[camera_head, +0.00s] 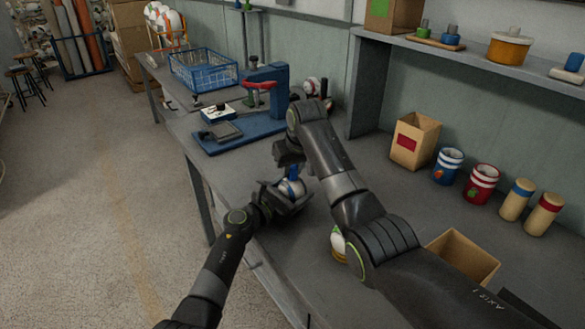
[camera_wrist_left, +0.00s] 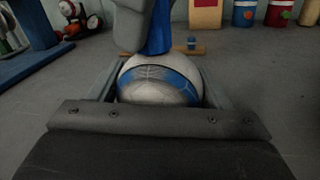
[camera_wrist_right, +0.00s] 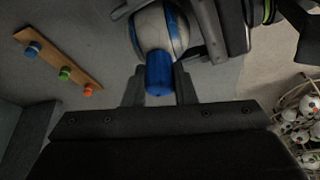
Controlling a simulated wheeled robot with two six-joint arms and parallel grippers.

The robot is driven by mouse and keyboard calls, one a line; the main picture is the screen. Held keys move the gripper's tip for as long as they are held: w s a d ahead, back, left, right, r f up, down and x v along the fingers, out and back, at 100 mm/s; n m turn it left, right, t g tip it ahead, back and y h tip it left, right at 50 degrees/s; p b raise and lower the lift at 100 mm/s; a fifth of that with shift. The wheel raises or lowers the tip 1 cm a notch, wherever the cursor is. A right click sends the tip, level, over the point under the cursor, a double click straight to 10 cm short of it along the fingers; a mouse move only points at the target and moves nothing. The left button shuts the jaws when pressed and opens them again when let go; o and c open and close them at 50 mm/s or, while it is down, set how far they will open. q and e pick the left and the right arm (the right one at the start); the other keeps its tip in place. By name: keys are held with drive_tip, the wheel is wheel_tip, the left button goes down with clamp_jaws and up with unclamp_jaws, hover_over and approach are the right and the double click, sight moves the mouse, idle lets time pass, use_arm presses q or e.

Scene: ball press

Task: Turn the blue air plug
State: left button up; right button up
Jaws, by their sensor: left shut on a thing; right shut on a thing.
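A white and blue ball (camera_head: 293,187) is held between the fingers of my left gripper (camera_head: 284,194), just above or on the grey table. The ball fills the space between the left fingers in the left wrist view (camera_wrist_left: 160,82). The blue air plug (camera_head: 293,172) stands on top of the ball. My right gripper (camera_head: 288,160) comes from above and is shut on the blue air plug, which shows between its fingers in the right wrist view (camera_wrist_right: 159,76). I cannot tell how deep the plug sits in the ball.
A blue press (camera_head: 265,95) with a red handle stands on its base at the back left. A blue wire basket (camera_head: 203,70) is behind it. An open box (camera_head: 463,257), a cardboard box (camera_head: 415,139) and several cans and cylinders stand to the right. Another ball (camera_head: 338,243) sits near my right arm.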

drive_tip(key=shift+m+h, duration=0.9)
drive_tip(key=shift+m, duration=1.4)
drive_tip(key=o, duration=1)
drive_tip(key=shift+r, duration=0.1)
drive_tip(key=v, duration=1.2)
drive_tip(key=shift+s, duration=0.3)
use_arm(q)
drive_tip(key=o, duration=1.1)
